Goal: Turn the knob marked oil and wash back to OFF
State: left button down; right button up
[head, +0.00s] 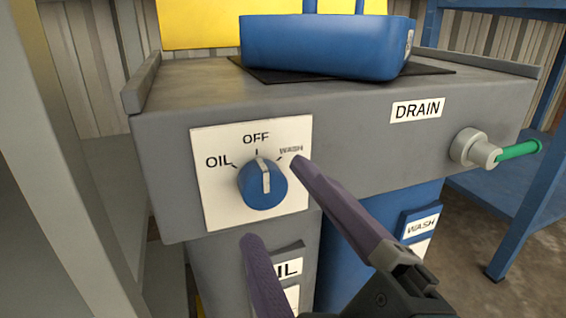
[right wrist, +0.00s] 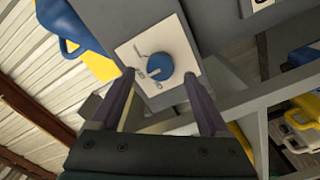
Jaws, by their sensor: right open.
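The blue round knob (head: 263,186) with a white pointer bar sits on a white plate (head: 222,205) on the grey front panel. The plate reads OIL at left, OFF at top and WASH at right. The pointer stands nearly upright, roughly toward the OFF mark. My right gripper (head: 274,203) is open in front of the plate, one finger up by WASH, the other below the knob. In the right wrist view the knob (right wrist: 158,67) shows between the open fingertips (right wrist: 159,76); I see no clear contact. My left gripper is not in view.
A DRAIN label (head: 417,109) and a grey spout with a green lever (head: 517,150) are at the right of the panel. A blue tub (head: 320,48) stands on top. Blue frame legs (head: 525,205) stand at right, a grey post at left.

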jog(key=v, duration=0.6)
jog(key=shift+s+b, duration=0.35)
jog(key=d+r+m+g+h+p, duration=0.45)
jog(key=d+r+p, duration=0.35)
jog(key=r+p, duration=0.85)
jog(key=d+r+m+g+h+p, duration=0.3)
jog(key=d+r+m+p, duration=0.6)
jog(key=p, duration=1.3)
jog(key=s+a+r+g+y+p, duration=0.1)
jog(key=s+r+g+p, duration=0.25)
jog(key=r+p, duration=0.7)
jog(key=s+a+r+g+y+p, duration=0.1)
jog(key=s+r+g+p, duration=0.25)
jog(key=r+p, duration=0.7)
jog(key=w+p+v, duration=0.2)
jog(key=p+v, duration=0.9)
jog(key=w+r+p+v, duration=0.1)
jog(key=w+p+v, duration=0.2)
jog(key=p+v, duration=0.8)
jog(key=w+p+v, duration=0.2)
jog(key=p+v, duration=0.8)
jog(key=p, duration=0.3)
jog(key=shift+s+r+n+t, duration=0.2)
jog(key=shift+r+n+t, duration=0.2)
jog(key=shift+r, duration=0.4)
